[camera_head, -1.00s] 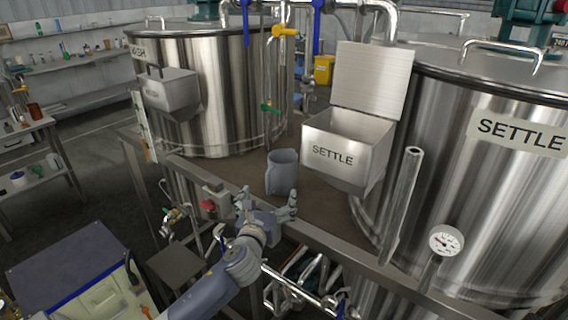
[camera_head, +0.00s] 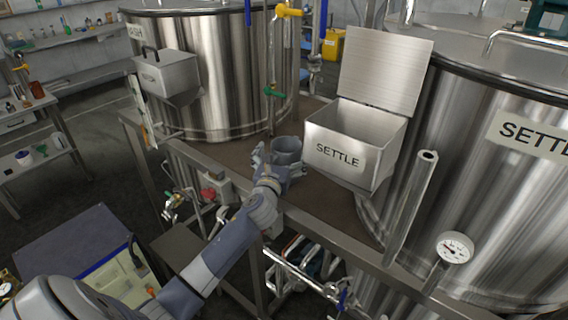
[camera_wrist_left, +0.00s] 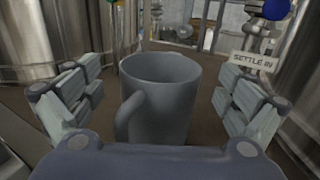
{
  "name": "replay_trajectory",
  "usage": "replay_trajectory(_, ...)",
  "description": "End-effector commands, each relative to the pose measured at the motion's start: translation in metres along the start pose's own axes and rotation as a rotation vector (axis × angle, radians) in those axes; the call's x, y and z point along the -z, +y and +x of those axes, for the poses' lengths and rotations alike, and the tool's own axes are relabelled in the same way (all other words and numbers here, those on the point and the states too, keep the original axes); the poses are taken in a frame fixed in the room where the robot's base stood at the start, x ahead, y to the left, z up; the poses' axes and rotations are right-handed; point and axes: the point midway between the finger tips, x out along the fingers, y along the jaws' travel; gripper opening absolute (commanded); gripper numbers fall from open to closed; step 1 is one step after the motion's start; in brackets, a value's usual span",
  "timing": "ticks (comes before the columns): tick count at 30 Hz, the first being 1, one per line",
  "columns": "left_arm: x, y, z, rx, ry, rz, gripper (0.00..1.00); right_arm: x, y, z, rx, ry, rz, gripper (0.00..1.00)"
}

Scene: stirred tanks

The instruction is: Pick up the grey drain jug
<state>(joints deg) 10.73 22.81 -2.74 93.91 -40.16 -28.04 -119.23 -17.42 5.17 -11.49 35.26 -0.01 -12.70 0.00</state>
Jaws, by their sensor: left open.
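The grey drain jug (camera_head: 287,147) stands upright on the brown platform (camera_head: 226,150) between the two tanks. In the left wrist view the jug (camera_wrist_left: 165,92) fills the middle, with its open top up and its handle toward the camera on the left. My left gripper (camera_head: 279,165) is at the jug's near side. In the left wrist view the open fingers of my left gripper (camera_wrist_left: 158,105) stand to either side of the jug, with a gap on both sides. My right gripper is not in view.
The open SETTLE box (camera_head: 345,150) is close to the right of the jug. A steel tank (camera_head: 215,80) stands behind left, and a larger one (camera_head: 480,180) at right. A green-handled valve (camera_head: 273,92) hangs behind the jug. A metal rail (camera_head: 330,238) edges the platform in front.

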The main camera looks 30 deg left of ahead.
Motion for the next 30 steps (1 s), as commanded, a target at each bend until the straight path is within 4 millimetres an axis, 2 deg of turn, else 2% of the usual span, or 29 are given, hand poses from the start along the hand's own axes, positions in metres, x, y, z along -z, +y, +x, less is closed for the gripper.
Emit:
replay_trajectory(1, -0.004, -0.001, 0.008, -0.002, 0.001, -0.004, 0.97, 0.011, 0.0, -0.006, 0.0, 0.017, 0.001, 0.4)
replay_trajectory(5, -0.002, 0.0, 0.022, -0.002, 0.0, -0.002, 0.97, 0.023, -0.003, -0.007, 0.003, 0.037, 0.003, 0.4)
replay_trajectory(9, -0.001, 0.0, 0.029, -0.001, 0.0, 0.0, 0.97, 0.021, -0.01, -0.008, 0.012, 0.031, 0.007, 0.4)
replay_trajectory(16, -0.001, 0.0, 0.03, 0.0, 0.0, 0.0, 0.97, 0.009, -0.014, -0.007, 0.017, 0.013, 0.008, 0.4)
replay_trajectory(17, -0.001, 0.0, 0.03, 0.0, 0.0, 0.0, 0.95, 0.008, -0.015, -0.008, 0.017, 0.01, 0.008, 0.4)
replay_trajectory(25, -0.001, 0.0, 0.03, 0.0, 0.0, 0.0, 0.34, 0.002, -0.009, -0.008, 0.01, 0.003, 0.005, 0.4)
replay_trajectory(30, -0.002, 0.0, 0.03, 0.0, -0.001, 0.0, 0.32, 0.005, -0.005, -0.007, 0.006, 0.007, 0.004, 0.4)
